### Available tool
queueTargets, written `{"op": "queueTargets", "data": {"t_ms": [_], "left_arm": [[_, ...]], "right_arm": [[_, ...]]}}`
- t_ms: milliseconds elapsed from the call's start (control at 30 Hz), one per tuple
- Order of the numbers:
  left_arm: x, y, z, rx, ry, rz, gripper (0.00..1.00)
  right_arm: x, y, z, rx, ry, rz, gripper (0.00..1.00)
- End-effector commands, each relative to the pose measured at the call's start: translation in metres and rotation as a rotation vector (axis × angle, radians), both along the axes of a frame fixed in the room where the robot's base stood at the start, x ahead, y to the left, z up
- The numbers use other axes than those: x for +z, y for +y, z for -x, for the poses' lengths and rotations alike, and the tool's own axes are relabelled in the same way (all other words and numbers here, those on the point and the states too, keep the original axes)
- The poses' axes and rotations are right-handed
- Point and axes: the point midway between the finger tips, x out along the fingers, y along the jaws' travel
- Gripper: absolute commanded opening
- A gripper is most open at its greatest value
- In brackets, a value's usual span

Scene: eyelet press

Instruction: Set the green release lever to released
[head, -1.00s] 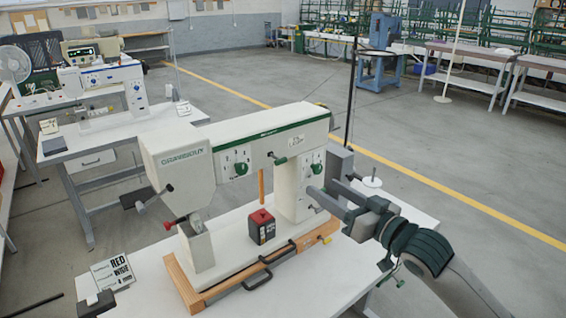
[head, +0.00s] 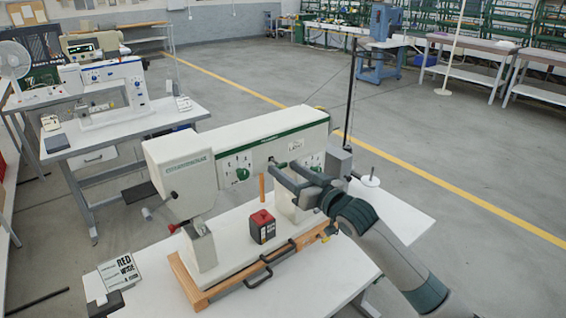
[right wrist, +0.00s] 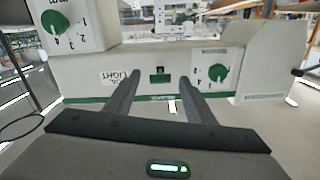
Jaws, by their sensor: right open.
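The cream and green press (head: 235,148) stands on the white table. Its green release lever (head: 279,163) sticks out of the front of the upper arm, just right of the middle. In the right wrist view a small green block with a dark slot, which looks like this lever (right wrist: 160,76), shows between the two fingers. My right gripper (head: 284,169) is open, with its fingertips at the lever. Whether the fingers touch it, I cannot tell. The lever's exact angle is hard to read. My left gripper is not in view.
A red and black box (head: 262,227) stands on the press bed beneath. A wooden rail with black handles (head: 258,276) runs along the front.

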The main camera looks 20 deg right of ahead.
Motion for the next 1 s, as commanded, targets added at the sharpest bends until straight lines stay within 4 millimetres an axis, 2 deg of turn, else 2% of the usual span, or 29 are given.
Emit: {"op": "queueTargets", "data": {"t_ms": [200,567,600,700,733,1000], "left_arm": [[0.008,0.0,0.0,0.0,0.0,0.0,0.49],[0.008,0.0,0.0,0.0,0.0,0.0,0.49],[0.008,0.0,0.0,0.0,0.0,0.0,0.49],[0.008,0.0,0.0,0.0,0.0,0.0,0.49],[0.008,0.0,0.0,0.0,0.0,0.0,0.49],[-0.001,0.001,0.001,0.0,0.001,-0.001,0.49]], "right_arm": [[0.001,0.006,-0.018,0.0,0.0,-0.001,0.5],[-0.001,0.008,-0.021,0.0,0.0,0.0,0.5],[0.0,0.008,-0.021,0.0,0.0,0.0,0.45],[0.0,0.008,-0.021,0.0,0.0,0.0,0.21],[0.0,0.007,-0.021,0.0,0.0,0.0,0.16],[-0.005,0.007,-0.021,-0.001,-0.018,-0.008,0.16]]}}
